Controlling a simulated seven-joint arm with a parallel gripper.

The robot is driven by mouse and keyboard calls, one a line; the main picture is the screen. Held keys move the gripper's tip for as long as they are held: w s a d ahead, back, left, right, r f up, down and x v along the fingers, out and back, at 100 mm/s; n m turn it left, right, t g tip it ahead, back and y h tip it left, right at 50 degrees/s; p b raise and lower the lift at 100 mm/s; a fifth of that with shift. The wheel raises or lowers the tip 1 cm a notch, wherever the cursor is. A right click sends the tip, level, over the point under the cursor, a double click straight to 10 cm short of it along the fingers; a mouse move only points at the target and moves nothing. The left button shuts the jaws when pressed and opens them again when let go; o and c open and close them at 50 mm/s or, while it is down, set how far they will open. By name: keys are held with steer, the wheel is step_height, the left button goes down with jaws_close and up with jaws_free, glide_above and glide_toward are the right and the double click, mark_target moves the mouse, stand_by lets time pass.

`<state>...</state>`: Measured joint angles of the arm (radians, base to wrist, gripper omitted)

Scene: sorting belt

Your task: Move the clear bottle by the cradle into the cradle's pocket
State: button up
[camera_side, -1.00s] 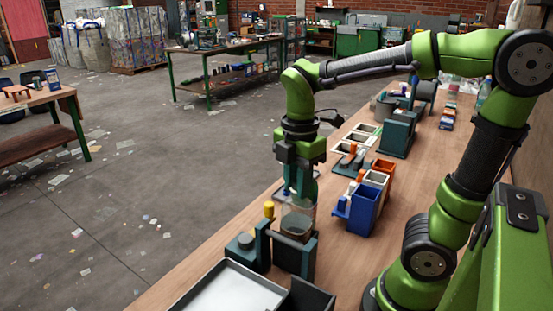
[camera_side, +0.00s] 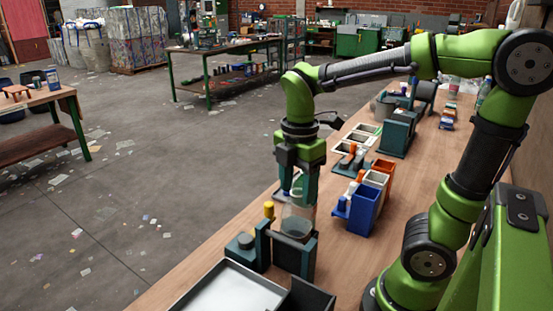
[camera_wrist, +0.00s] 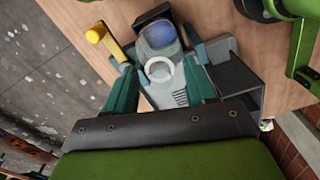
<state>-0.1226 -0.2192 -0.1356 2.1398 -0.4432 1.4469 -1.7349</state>
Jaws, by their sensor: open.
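The clear bottle (camera_side: 297,220) stands upright in the side view, its lower part within the teal cradle (camera_side: 310,255) and its base hidden by the cradle's front. In the wrist view I look down on it, with its pale round top (camera_wrist: 159,70) between my fingers. My gripper (camera_side: 300,188) is above the cradle, pointing down, with its fingers apart on either side of the bottle's top. The two teal fingers also show in the wrist view (camera_wrist: 160,85), with gaps beside the bottle's top.
A yellow-topped post (camera_side: 269,210) stands just left of the cradle. A pale tray (camera_side: 235,292) lies in front. Blue (camera_side: 364,210) and orange bins stand to the right.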

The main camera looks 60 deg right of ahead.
step_height(320, 180, up, 17)
steer(key=shift+f, duration=0.15)
stand_by(0.5)
step_height(320, 180, down, 17)
steer(key=shift+r, duration=0.25)
steer(key=shift+r, duration=0.1)
stand_by(0.5)
step_height(320, 180, up, 16)
stand_by(2.3)
